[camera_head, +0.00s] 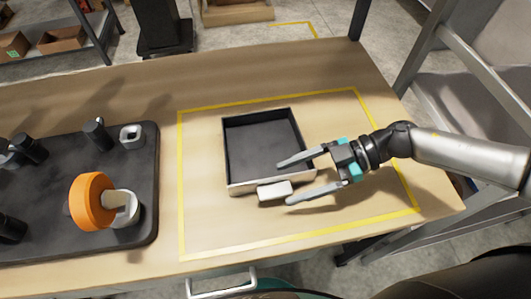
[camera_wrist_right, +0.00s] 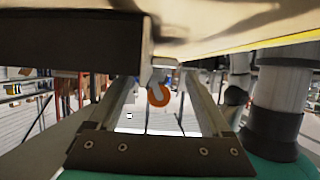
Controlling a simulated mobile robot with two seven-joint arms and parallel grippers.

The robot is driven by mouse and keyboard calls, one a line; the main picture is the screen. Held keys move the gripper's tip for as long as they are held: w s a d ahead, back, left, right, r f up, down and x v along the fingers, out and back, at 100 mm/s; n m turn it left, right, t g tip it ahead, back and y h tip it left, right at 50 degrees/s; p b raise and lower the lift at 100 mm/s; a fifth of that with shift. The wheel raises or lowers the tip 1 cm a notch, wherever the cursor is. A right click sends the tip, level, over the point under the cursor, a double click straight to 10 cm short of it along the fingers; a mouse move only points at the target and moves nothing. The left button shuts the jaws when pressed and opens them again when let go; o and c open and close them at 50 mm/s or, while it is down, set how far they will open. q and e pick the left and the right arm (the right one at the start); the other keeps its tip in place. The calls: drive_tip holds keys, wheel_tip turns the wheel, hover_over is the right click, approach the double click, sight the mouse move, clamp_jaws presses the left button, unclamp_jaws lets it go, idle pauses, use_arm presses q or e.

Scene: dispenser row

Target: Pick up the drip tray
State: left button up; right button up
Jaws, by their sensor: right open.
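The drip tray (camera_head: 262,140) is a square, shallow, dark-lined tray with pale outer walls. It sits on the wooden table inside a yellow taped outline. A white block-like handle (camera_head: 273,190) sticks out from its near wall. My right gripper (camera_head: 284,183) comes in from the right, open and empty. One finger reaches over the tray's near right corner; the other lies on the near side of the handle. The handle is close to the fingertips, and I cannot tell whether they touch it. In the right wrist view, the spread fingers (camera_wrist_right: 158,103) point forward. My left gripper is not in view.
A dark mat (camera_head: 75,170) on the left holds an orange wheel-like part (camera_head: 91,202), a grey square piece (camera_head: 131,136) and several black cylinders. Bare table lies around the tray within the yellow outline (camera_head: 180,190). A metal frame (camera_head: 425,50) stands at the right.

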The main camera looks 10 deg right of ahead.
sight(269, 189)
drive_tip(key=x, duration=0.4)
drive_tip(key=shift+s+r, duration=0.1)
clamp_jaws()
idle(0.5)
idle(0.8)
